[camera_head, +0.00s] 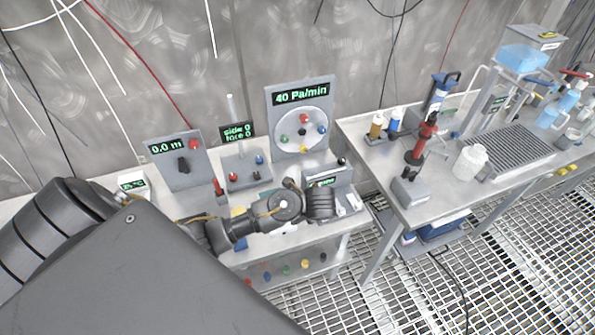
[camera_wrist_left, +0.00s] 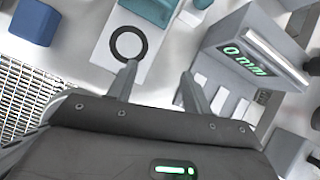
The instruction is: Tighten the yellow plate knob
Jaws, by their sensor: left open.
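A round pale plate (camera_head: 314,127) stands upright on a grey panel under a "40 Pa/min" display. It carries a red knob at the top, a blue one at the right, a green one at the left, a black one in the middle and the yellow knob (camera_head: 303,148) at the bottom. My left gripper (camera_head: 340,206) is in front of and below the plate, apart from it. In the left wrist view its fingers (camera_wrist_left: 158,71) are open and empty above the bench, near a white card with a black ring (camera_wrist_left: 129,43). The plate is not seen there. My right gripper is not in view.
A "0 mm" display block (camera_wrist_left: 250,55) stands close to the right of my fingers. A "0.0 m" panel (camera_head: 172,160) and a small knob box (camera_head: 242,172) stand left of the plate. Several coloured knobs line the bench front. A second bench (camera_head: 440,195) is at the right.

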